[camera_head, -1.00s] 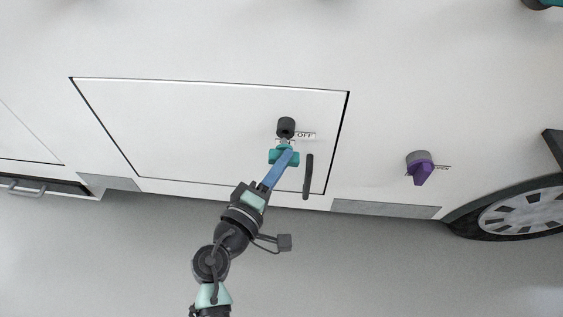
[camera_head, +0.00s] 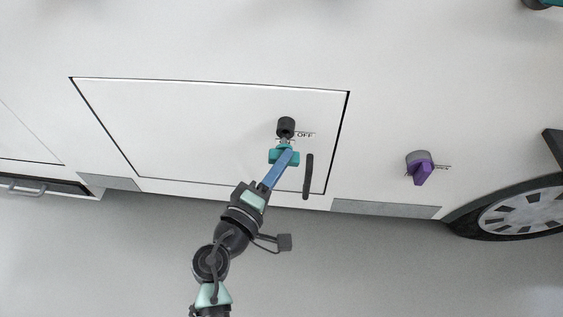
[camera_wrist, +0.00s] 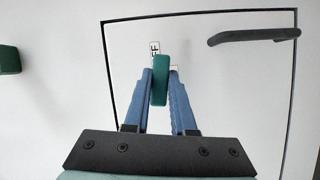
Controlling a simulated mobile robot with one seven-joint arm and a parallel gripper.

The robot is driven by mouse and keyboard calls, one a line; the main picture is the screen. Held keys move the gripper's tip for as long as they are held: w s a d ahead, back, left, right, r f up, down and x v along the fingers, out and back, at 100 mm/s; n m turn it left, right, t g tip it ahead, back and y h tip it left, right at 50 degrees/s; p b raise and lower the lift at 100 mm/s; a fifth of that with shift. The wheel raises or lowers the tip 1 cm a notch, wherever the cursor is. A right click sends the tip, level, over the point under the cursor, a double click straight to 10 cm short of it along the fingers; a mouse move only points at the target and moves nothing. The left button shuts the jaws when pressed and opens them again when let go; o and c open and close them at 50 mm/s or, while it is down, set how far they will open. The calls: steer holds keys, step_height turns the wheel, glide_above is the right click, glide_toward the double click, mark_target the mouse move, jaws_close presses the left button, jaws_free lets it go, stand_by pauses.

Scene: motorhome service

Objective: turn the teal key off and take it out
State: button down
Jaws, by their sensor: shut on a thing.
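The teal key (camera_head: 284,157) is at the dark round lock (camera_head: 286,126) on the white hatch door (camera_head: 190,130). A short pale shank shows between the key's head and the lock; I cannot tell how deep its tip sits. An OFF label (camera_head: 305,135) is beside the lock. My gripper (camera_head: 287,156) has its blue fingers closed on the key's head. In the wrist view the green key head (camera_wrist: 160,80) is edge-on between both fingertips, and hides the lock and part of the label.
A dark bar handle (camera_head: 308,176) is close to the right of the fingers; it also shows in the wrist view (camera_wrist: 252,36). A purple key (camera_head: 422,172) in a grey lock is farther right, near the wheel (camera_head: 520,212). The floor below is clear.

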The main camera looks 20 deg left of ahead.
stand_by(0.4)
steer(key=shift+s+d, duration=0.25)
steer(key=shift+s, duration=0.55)
steer(key=shift+s+d, duration=0.2)
steer(key=shift+s, duration=0.65)
steer(key=shift+s+d, duration=0.25)
steer(key=shift+s, duration=0.55)
steer(key=s+d+f+n+y, duration=0.1)
steer(key=s+d+f, duration=0.1)
steer(key=d, duration=0.5)
steer(key=s+d+f+y, duration=0.1)
steer(key=s+d+f, duration=0.2)
steer(key=d, duration=0.3)
step_height(320, 180, up, 13)
steer(key=s+p, duration=0.1)
steer(key=p, duration=2)
steer(key=shift+s+d+r, duration=0.15)
steer(key=shift+s, duration=0.05)
steer(key=shift+d, duration=0.1)
